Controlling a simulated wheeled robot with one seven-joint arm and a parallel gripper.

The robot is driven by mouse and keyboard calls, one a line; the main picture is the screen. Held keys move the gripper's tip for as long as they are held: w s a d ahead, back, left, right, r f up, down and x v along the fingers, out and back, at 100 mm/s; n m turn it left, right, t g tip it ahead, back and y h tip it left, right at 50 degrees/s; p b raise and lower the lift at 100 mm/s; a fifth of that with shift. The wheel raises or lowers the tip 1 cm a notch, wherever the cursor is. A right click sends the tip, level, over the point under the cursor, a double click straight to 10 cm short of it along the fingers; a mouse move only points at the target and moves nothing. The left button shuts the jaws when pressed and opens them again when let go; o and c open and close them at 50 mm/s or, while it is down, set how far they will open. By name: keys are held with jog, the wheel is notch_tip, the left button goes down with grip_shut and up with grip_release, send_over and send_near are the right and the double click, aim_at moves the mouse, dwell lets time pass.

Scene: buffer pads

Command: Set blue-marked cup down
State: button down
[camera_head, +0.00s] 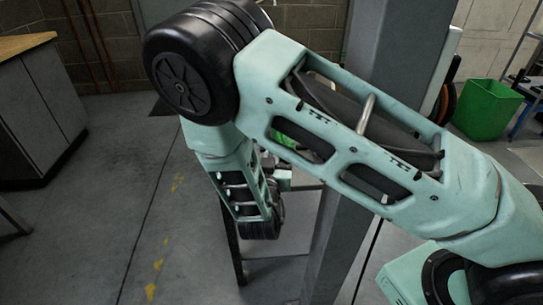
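I cannot make out the blue-marked cup in the head view; my arm covers the middle of the picture. My arm rises from the lower right to a black elbow joint at the upper left, then bends down to a dark wrist part near the centre. My gripper's fingers do not show, so I cannot see whether they hold anything. A small stand or table (236,258) with dark legs is partly visible behind the wrist; its top is mostly hidden.
A thick grey post (388,62) stands behind my arm. A grey cabinet with a wooden top (40,112) is at the left. A green bin (487,108) stands at the right, beside a rack. Floor with yellow marks (110,215) is clear at the left.

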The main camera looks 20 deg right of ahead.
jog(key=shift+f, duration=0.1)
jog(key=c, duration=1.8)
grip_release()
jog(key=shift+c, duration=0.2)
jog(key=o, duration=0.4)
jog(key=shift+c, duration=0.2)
